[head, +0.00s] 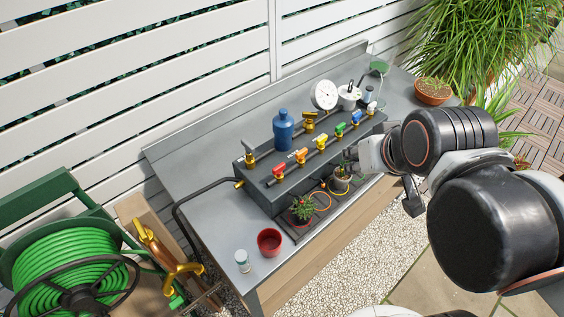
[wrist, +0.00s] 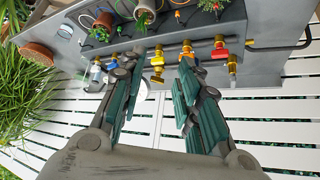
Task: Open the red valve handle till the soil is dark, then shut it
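The red valve handle (head: 278,171) is at the left end of a row of coloured handles on the grey manifold block in the head view. It shows right of centre in the wrist view (wrist: 220,51). I cannot tell its exact turn. A leafy potted plant (head: 302,208) stands before the block near the red handle; its soil is too small to judge. My gripper (wrist: 157,78) is open and empty, its fingers wide apart. In the wrist view the yellow handle (wrist: 157,62) shows between them, and the red handle lies beyond the right finger. The arm partly hides the gripper in the head view.
Orange (head: 300,156), blue (head: 356,117) and other handles line the block. A blue bottle (head: 283,128) and a white gauge (head: 325,94) stand behind. A red cup (head: 269,242) and a small jar (head: 242,260) are at the bench's front left. Another pot (head: 340,181) is near my gripper.

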